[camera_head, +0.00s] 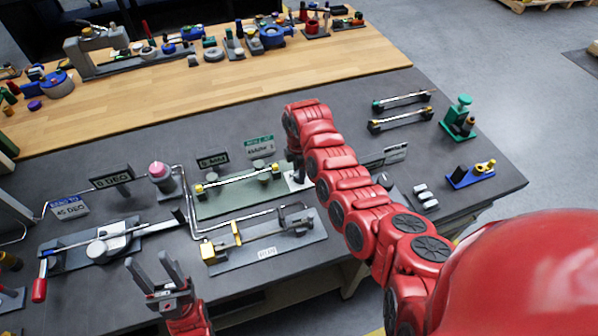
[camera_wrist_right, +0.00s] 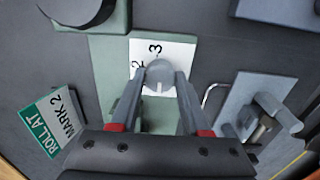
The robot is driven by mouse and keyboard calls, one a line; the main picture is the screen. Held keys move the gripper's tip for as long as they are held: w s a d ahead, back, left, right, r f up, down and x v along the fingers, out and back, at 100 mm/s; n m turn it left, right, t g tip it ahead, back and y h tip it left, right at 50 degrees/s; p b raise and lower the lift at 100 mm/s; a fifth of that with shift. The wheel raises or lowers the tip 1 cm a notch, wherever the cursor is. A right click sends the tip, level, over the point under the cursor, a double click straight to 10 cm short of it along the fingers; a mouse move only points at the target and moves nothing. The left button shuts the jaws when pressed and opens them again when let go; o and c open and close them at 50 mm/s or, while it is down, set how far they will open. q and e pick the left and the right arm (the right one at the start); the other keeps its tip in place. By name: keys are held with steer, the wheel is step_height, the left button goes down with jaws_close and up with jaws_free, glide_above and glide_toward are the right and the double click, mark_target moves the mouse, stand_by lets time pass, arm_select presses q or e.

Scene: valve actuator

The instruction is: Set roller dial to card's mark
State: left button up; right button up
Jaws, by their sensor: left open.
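In the right wrist view, a card (camera_wrist_right: 50,122) reads ROLL AT MARK 2. A small grey rounded knob, the roller dial (camera_wrist_right: 158,76), is at a white plate (camera_wrist_right: 180,52) printed with 2 and 3. My right gripper (camera_wrist_right: 161,80) has one finger on each side of the knob; whether they touch it is unclear. In the head view the card (camera_head: 259,145) stands behind the green base, and the white plate (camera_head: 296,182) is partly hidden by my red right arm. My right gripper's tips are hard to make out there. My left gripper (camera_head: 152,264) is open and empty at the front left.
A green base with a brass-ended rod (camera_head: 238,180) lies left of the plate. A grey base with a yellow block (camera_head: 237,233) is in front. A red-handled lever device (camera_head: 95,245) is at left. Several fixtures line the wooden back strip (camera_head: 200,85).

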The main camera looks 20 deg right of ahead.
jaws_close()
